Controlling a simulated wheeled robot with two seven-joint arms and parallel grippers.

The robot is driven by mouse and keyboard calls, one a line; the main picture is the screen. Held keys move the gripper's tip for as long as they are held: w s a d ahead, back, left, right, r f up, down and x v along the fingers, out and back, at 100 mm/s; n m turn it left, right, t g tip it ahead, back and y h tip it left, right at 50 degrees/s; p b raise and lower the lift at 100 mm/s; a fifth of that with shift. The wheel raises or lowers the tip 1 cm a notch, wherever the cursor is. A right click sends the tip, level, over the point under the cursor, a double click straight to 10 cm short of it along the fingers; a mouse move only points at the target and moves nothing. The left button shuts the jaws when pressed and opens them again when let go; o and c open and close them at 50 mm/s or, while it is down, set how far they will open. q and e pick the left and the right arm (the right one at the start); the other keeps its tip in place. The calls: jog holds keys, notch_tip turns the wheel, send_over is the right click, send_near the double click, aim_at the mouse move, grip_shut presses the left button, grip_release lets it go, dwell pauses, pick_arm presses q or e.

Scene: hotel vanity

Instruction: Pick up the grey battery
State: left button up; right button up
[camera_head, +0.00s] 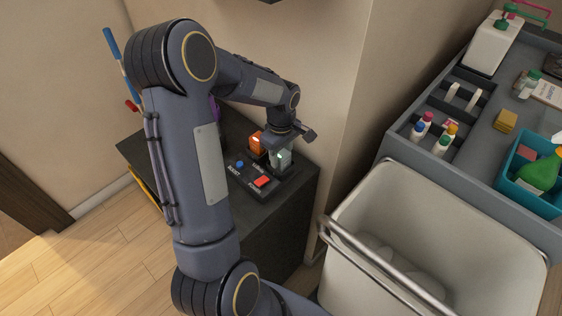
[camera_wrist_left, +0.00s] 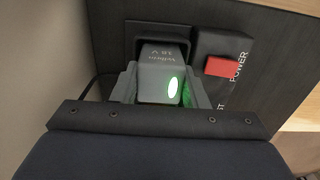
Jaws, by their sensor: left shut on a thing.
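The grey battery (camera_wrist_left: 160,72) stands in the middle of the left wrist view, with "18 V" lettering and a lit green light on its near face. My left gripper (camera_wrist_left: 158,88) is shut on it, one finger on each side. In the head view the battery (camera_head: 282,158) shows below my left gripper (camera_head: 285,143), at the black charger (camera_head: 257,190). The battery's far end is at a dark slot of the charger; whether it is still seated cannot be told. My right gripper is not in view.
An orange battery (camera_head: 257,143) stands beside the grey one. The charger has a red POWER switch (camera_head: 263,181) and a blue button (camera_head: 239,163). It sits on a dark cabinet (camera_head: 290,205) against the wall. A white cart bin (camera_head: 440,230) stands at the right.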

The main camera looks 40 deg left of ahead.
pick_arm(q)
jog(key=shift+r, duration=0.1)
jog(key=shift+r+p, duration=0.45)
jog(key=shift+r, duration=0.05)
notch_tip(320, 180, up, 3)
jog(key=shift+f+p, duration=0.15)
jog(key=shift+p, duration=0.8)
jog(key=s+a+r+p, duration=0.4)
jog(key=s+r, duration=0.5)
jog(key=s, duration=0.4)
jog(key=shift+s, duration=0.3)
